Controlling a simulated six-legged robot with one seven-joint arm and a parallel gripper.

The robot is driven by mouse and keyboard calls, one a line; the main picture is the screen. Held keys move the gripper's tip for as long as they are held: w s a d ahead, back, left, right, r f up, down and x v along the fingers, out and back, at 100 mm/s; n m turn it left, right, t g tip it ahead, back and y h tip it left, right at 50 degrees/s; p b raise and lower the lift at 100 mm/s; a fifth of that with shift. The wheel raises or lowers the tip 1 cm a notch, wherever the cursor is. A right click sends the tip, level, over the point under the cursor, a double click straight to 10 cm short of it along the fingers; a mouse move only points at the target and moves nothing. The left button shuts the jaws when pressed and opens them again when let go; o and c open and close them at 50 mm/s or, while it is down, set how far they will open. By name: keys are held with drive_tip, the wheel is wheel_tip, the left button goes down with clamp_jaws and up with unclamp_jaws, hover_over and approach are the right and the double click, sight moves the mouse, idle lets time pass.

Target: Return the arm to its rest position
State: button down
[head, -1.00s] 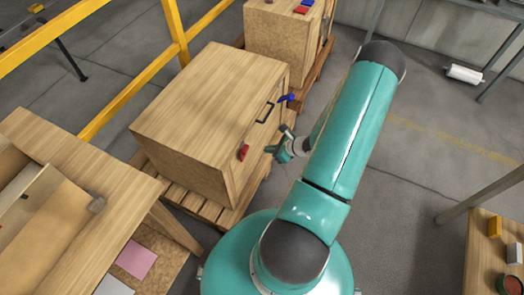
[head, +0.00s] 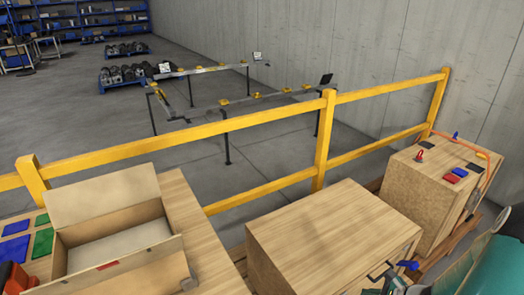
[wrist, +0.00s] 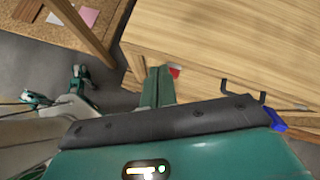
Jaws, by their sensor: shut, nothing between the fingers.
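My gripper (wrist: 156,88) shows in the wrist view as teal fingers closed together and empty, in front of the wooden box. A small part of my gripper (head: 393,286) also shows at the bottom edge of the head view, close to the box's front. The wooden box (head: 325,235) has a black handle (wrist: 243,90) and a blue part (wrist: 276,120) on its front face. A red part (wrist: 175,72) shows just beside the fingertips in the wrist view; I cannot tell whether they touch. My teal arm (head: 495,270) is mostly cut off at the right edge.
A second wooden box (head: 425,195) with small red and blue items stands at the right by the wall. A wooden table (head: 195,225) with an open box (head: 105,205) is at the left. A yellow railing (head: 270,125) runs behind. Grey floor lies beyond it.

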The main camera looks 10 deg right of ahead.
drive_tip(key=w+a+r+n+g, duration=0.1)
drive_tip(key=a+r+n+g, duration=0.3)
drive_tip(key=a+r+n, duration=1.45)
drive_tip(key=s+a+r+n+h, duration=0.2)
drive_tip(key=s+a+r+n, duration=0.1)
drive_tip(key=r, duration=0.5)
drive_tip(key=s+a+r+n+t+h, duration=0.1)
drive_tip(key=s+a+r+n+h, duration=0.2)
drive_tip(key=s+r, duration=0.4)
drive_tip(key=shift+s+a+r+n+t, duration=0.15)
drive_tip(key=shift+a+r+n+t, duration=0.15)
drive_tip(key=shift+a+r+n, duration=0.55)
drive_tip(key=shift+f, duration=0.1)
